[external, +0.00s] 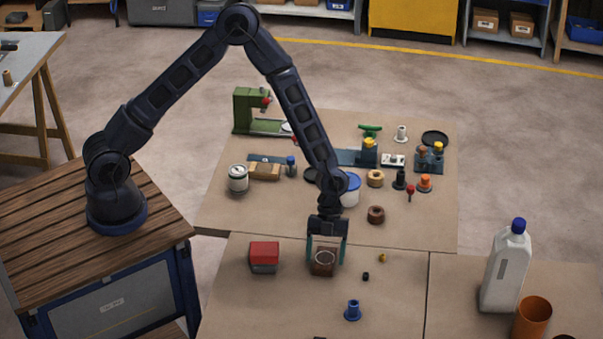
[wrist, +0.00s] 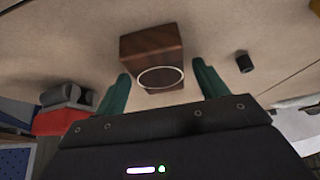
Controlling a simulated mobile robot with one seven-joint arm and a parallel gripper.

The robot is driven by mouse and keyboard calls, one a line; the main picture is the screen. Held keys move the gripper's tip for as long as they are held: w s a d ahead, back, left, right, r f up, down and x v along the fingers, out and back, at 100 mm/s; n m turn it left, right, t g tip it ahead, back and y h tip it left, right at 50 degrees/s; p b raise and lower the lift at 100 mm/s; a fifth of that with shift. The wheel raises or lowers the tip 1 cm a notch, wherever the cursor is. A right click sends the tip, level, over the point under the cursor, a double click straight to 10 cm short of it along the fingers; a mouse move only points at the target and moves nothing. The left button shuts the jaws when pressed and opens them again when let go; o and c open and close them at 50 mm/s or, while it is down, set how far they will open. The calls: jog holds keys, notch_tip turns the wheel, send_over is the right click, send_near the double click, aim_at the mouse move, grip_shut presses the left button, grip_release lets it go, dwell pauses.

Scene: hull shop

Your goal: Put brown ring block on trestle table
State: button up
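The brown ring block (external: 323,268) is a dark brown wooden block with a pale ring on its face. It sits on the near tan table top. In the wrist view the brown ring block (wrist: 150,44) lies just ahead of my fingertips. My gripper (external: 325,253) points down over it with its teal fingers spread to either side. In the wrist view my gripper (wrist: 162,72) is open, with nothing clearly held; contact with the block cannot be told. A trestle table (external: 30,62) with wooden legs stands at the far left, partly cut off.
A red and grey block (external: 264,256) stands left of my gripper. A small black cylinder (external: 366,276) and a blue flanged part (external: 353,311) lie to the right. A white jug (external: 507,268) stands further right. The tan table behind (external: 240,212) is crowded.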

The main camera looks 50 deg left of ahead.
jog(key=v, duration=1.2)
jog(key=s+a+r+n+t+y, duration=0.25)
jog(key=a+r+n, duration=0.35)
jog(key=a+r, duration=0.5)
jog(key=s+a+r+n+t+y, duration=0.1)
jog(key=a+r+n+t, duration=0.2)
jog(key=a+r+n, duration=0.55)
jog(key=s+a+r+n+t, duration=0.1)
jog(key=s+a+r+n, duration=0.4)
jog(key=s+a, duration=0.5)
jog(key=s+a+r+n+t, duration=0.2)
jog(key=s+a+r+n, duration=0.3)
jog(key=s+a, duration=0.5)
jog(key=shift+a+r+n+y, duration=0.3)
jog(key=shift+a+n, duration=0.95)
jog(key=shift+a, duration=0.6)
